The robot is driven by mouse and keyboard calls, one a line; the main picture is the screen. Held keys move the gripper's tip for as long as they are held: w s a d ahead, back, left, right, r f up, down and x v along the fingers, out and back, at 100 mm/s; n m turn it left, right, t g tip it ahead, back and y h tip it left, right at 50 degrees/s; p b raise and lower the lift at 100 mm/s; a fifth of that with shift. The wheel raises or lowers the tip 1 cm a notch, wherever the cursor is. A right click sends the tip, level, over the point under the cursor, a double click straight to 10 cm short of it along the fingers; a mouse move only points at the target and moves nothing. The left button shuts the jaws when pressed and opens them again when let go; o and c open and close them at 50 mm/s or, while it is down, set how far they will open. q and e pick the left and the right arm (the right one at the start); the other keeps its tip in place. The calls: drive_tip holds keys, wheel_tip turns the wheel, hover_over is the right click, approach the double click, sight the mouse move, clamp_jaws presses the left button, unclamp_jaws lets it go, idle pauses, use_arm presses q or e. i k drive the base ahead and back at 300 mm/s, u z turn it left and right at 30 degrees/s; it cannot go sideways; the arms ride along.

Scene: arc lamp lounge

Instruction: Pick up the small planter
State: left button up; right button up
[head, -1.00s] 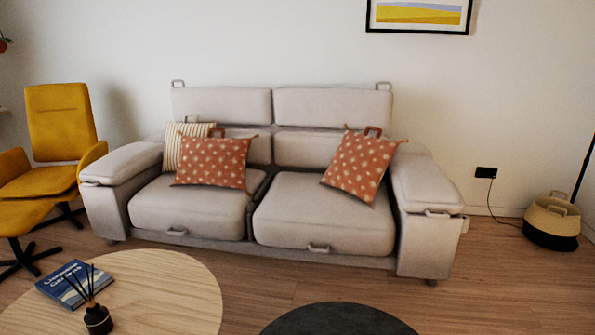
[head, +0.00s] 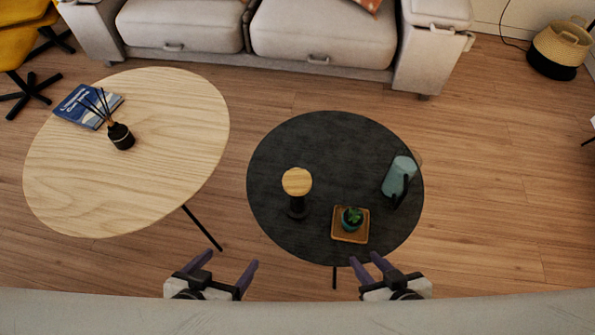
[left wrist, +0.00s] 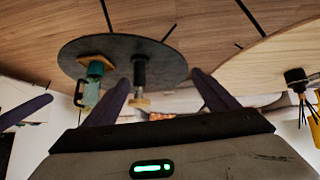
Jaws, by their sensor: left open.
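The small planter (head: 351,219), a teal pot with a green plant, stands upright on a square wooden tray (head: 344,237) near the front edge of the dark round table (head: 290,140). My left gripper (head: 231,260) is open and empty, in front of the table and left of the planter. My right gripper (head: 367,259) shows a gap between its fingers and is empty, just in front of the table edge below the planter. In the left wrist view, the dark table (left wrist: 150,60) appears upside down beyond the open fingers (left wrist: 158,77).
A wood-topped black object (head: 297,182) stands left of the planter, and a teal pitcher-like vessel (head: 399,176) stands to its right. A pale wooden table (head: 150,190) holds a book (head: 85,105) and reed diffuser (head: 121,136). The sofa (head: 320,35) is behind.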

sight(352, 218)
drive_tip(key=u, duration=0.6)
drive_tip(key=k, duration=0.6)
drive_tip(key=z, duration=0.9)
drive_tip(key=i, duration=0.5)
drive_tip(key=z, duration=1.45)
drive_tip(key=k, duration=0.9)
drive_tip(key=u, duration=1.4)
drive_tip(key=i, duration=0.5)
drive_tip(key=z, duration=0.05)
